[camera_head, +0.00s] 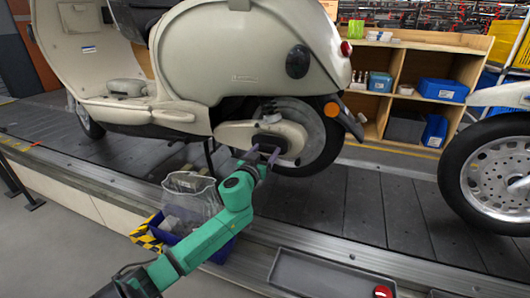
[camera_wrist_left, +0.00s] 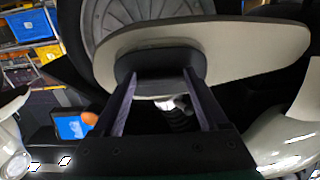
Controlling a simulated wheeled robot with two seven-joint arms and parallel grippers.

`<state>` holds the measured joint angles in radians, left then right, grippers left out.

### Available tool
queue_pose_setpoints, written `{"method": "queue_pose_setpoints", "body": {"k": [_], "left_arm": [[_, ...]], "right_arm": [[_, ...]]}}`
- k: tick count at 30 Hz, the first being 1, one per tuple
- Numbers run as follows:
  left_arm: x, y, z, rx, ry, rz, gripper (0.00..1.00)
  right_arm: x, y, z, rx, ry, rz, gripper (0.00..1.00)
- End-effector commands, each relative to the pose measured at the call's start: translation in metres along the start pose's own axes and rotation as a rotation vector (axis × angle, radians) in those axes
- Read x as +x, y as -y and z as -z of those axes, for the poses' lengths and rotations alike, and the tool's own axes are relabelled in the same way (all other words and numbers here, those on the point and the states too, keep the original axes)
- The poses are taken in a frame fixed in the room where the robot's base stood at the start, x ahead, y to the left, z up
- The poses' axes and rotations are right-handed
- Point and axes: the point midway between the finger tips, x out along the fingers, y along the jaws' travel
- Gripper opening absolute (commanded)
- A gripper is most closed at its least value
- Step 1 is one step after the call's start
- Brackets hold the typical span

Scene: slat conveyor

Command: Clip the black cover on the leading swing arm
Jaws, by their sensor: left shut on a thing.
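The black cover (camera_wrist_left: 160,65) is a dark rounded piece between the fingers of my left gripper (camera_wrist_left: 158,88) in the left wrist view. My left gripper is shut on it, at the cream swing arm (camera_wrist_left: 240,45). In the head view the left gripper (camera_head: 263,153) reaches the swing arm (camera_head: 236,132) of the cream scooter beside the rear wheel. The cover (camera_head: 272,142) shows there as a dark patch at the fingertips. It looks against or very close to the arm's face; I cannot tell whether it is seated. My right gripper is not in view.
A blue bin (camera_head: 218,252) with a clear bag (camera_head: 190,200) stands below my left forearm. A grey tray (camera_head: 300,272) lies at the front edge. Another scooter's wheel (camera_head: 490,170) is at the right. The conveyor slats (camera_head: 375,205) between are clear. Shelves (camera_head: 405,70) stand behind.

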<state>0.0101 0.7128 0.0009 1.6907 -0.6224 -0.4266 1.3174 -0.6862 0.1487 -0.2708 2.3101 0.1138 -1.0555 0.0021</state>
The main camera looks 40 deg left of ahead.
Motion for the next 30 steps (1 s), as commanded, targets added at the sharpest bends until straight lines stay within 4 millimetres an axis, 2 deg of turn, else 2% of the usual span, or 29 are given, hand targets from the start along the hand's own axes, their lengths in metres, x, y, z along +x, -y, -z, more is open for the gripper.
{"method": "queue_pose_setpoints", "body": {"k": [16, 30], "left_arm": [[0.001, 0.000, -0.003, -0.001, -0.001, 0.000, 0.23], [0.015, 0.000, -0.003, -0.001, 0.000, 0.000, 0.23]], "right_arm": [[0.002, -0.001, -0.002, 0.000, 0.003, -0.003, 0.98], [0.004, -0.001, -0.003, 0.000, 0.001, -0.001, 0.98]]}}
